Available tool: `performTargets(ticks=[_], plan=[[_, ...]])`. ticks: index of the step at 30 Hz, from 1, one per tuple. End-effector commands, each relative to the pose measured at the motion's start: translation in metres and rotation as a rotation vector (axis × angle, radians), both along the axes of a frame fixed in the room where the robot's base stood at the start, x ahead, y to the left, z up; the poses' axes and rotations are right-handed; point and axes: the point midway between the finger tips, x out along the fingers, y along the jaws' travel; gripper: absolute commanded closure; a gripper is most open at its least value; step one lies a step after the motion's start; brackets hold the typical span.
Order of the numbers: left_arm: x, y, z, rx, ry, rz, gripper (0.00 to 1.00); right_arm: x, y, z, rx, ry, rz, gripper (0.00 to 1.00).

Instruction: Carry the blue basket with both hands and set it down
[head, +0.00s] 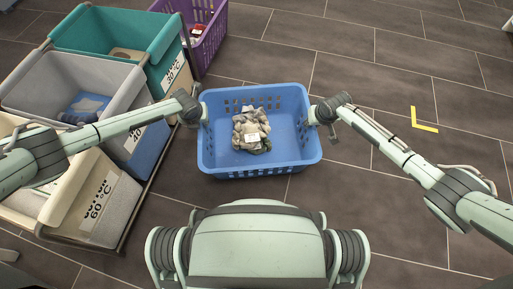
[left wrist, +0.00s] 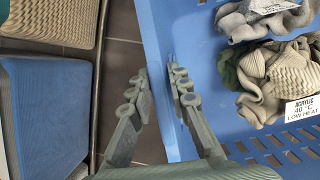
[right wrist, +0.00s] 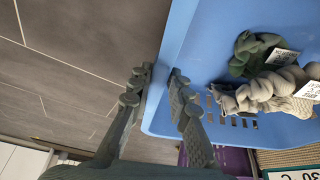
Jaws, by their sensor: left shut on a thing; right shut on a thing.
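The blue basket (head: 284,162) is in the middle of the head view, in front of my body, and looks level. A pile of grey and beige laundry (head: 249,128) with white labels lies in it. My left gripper (head: 203,113) is shut on the basket's left wall; in the left wrist view its fingers (left wrist: 160,82) straddle the rim. My right gripper (head: 314,113) is shut on the right wall, one finger outside and one inside, as the right wrist view (right wrist: 160,75) shows. I cannot tell whether the basket's underside touches the floor.
A rack with teal (head: 140,35), grey (head: 75,72) and beige (head: 105,205) bins stands close on the left. A purple basket (head: 208,42) stands behind at the top. A yellow corner mark (head: 424,126) lies on the tiled floor at right, where there is free room.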

Motion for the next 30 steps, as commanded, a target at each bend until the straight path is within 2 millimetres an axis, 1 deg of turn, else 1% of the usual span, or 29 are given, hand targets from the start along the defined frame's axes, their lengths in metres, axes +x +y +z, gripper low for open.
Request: performTargets(ticks=[1,5,6,7,11,19,23,26,30], plan=[[0.002,-0.003,-0.005,-0.003,-0.004,-0.006,1.00,0.002,0.002,-0.005,0.002,-0.005,0.005,1.00],[0.002,-0.003,-0.014,-0.003,-0.004,-0.006,1.00,0.002,0.002,-0.013,0.002,-0.005,0.005,1.00],[0.000,-0.002,-0.015,-0.001,-0.002,-0.006,0.81,0.000,0.002,-0.015,0.001,-0.002,0.004,0.81],[0.000,-0.002,-0.012,-0.002,-0.002,-0.005,0.77,0.000,0.002,-0.012,0.001,-0.002,0.004,0.77],[0.000,-0.002,-0.012,-0.002,-0.001,-0.004,0.61,0.000,0.001,-0.012,0.001,-0.001,0.004,0.61],[0.000,0.000,-0.012,-0.001,0.000,-0.001,0.61,0.000,0.000,-0.012,0.000,0.000,0.001,0.61],[-0.002,0.000,-0.007,0.000,0.000,-0.001,0.61,0.000,0.000,-0.012,0.000,0.000,0.001,0.61],[-0.007,-0.001,0.003,-0.002,0.000,-0.001,0.61,0.000,0.000,-0.012,0.000,0.000,0.000,0.61],[-0.017,-0.002,0.028,-0.002,-0.001,-0.004,0.61,0.000,0.000,-0.012,0.000,0.000,0.000,0.61]])
